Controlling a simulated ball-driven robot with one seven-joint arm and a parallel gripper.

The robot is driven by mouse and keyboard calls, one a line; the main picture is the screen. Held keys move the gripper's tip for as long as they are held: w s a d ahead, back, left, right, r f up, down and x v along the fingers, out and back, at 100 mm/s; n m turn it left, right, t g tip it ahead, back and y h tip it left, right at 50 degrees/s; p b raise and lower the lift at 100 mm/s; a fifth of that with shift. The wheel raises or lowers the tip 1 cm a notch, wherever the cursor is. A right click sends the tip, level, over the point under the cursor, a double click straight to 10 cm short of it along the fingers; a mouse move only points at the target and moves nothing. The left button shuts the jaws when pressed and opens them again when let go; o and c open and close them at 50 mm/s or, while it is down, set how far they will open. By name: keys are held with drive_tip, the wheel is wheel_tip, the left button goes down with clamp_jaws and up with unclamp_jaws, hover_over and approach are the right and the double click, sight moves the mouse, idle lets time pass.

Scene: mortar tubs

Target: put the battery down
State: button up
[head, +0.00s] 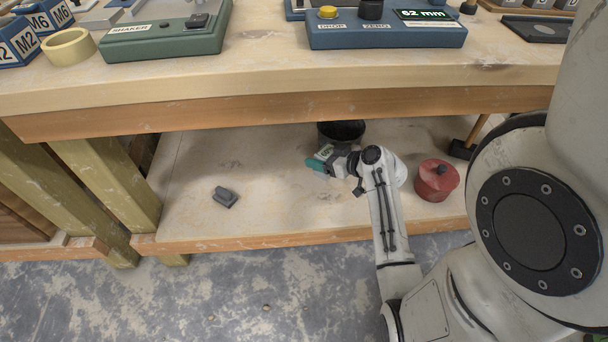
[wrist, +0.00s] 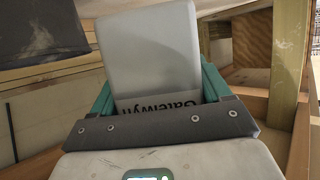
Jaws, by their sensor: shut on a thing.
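In the wrist view my gripper (wrist: 156,85) has a teal finger on each side of a pale grey block, the battery (wrist: 148,45). The gripper is shut on it. Part of a dark-lettered label shows at the block's near end, partly covered by the dark bar of the gripper. In the head view the battery is mostly hidden by the gripper, and I cannot tell whether it touches the shelf.
A dark grey block (head: 225,197) lies on the lower shelf (head: 280,215), with free room around it. A black tub (head: 341,132) and a red lidded pot (head: 437,180) stand there too. A hammer (head: 465,148) is behind the pot. The worktop (head: 270,78) overhangs the shelf.

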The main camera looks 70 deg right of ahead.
drive_tip(key=w+f+b, duration=0.1)
drive_tip(key=w+f, duration=0.1)
drive_tip(key=w+f+b, duration=0.1)
drive_tip(key=w+f, duration=0.1)
drive_tip(key=w, duration=0.1)
drive_tip(key=w+a+f+b, duration=0.1)
drive_tip(key=w+f, duration=0.1)
drive_tip(key=shift+w+f, duration=0.35)
drive_tip(key=shift+f, duration=0.05)
drive_tip(key=shift+w+f+b, duration=0.2)
drive_tip(key=shift+f+b, duration=0.7)
drive_tip(key=shift+f, duration=0.8)
drive_tip(key=shift+f, duration=0.1)
drive_tip(key=o, duration=1.4)
drive_tip(key=shift+a, duration=0.1)
drive_tip(key=shift+c, duration=0.2)
